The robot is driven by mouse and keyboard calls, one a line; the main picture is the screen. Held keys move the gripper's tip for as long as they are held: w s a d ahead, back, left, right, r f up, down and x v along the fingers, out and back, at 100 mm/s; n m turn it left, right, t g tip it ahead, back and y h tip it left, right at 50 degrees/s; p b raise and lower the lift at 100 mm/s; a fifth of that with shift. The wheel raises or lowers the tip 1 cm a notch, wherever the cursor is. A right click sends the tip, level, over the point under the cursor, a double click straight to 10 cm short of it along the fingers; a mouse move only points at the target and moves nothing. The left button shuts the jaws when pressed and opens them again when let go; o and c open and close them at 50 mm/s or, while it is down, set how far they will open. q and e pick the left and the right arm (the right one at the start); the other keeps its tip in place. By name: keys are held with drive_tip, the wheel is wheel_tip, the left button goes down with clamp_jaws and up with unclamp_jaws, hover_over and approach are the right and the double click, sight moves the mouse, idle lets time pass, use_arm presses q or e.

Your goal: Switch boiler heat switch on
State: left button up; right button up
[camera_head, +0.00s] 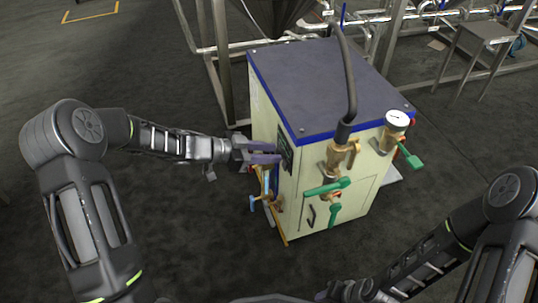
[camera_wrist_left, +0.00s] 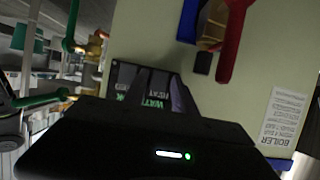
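The boiler (camera_head: 320,85) is a cream cabinet with a grey top and blue edges. Its dark switch panel (camera_head: 286,152) is on the side facing my left arm. My left gripper (camera_head: 266,153) is at this panel, with its two purple fingers apart. I cannot tell whether they touch it. In the left wrist view the panel (camera_wrist_left: 127,80) shows green and white lettering, including WATER and HEAT. The heat switch itself is not clear; the fingers and wrist hide part of the panel. My right gripper (camera_head: 350,290) is low at the bottom edge, its fingers unclear.
A pressure gauge (camera_head: 397,121), green-handled valves (camera_head: 327,187) and a thick black hose (camera_head: 347,75) are on the boiler's front. A red handle (camera_wrist_left: 232,45) is near the panel in the wrist view. Metal frames and pipes stand behind. The floor at left is clear.

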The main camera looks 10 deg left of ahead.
use_arm(q)
drive_tip(key=shift+c, duration=0.2)
clamp_jaws()
idle(0.3)
drive_tip(key=h+b, duration=0.1)
drive_tip(key=t+h+b, duration=0.1)
drive_tip(key=shift+f+h, duration=0.3)
drive_tip(key=shift+f, duration=0.1)
drive_tip(key=shift+o, duration=0.2)
unclamp_jaws()
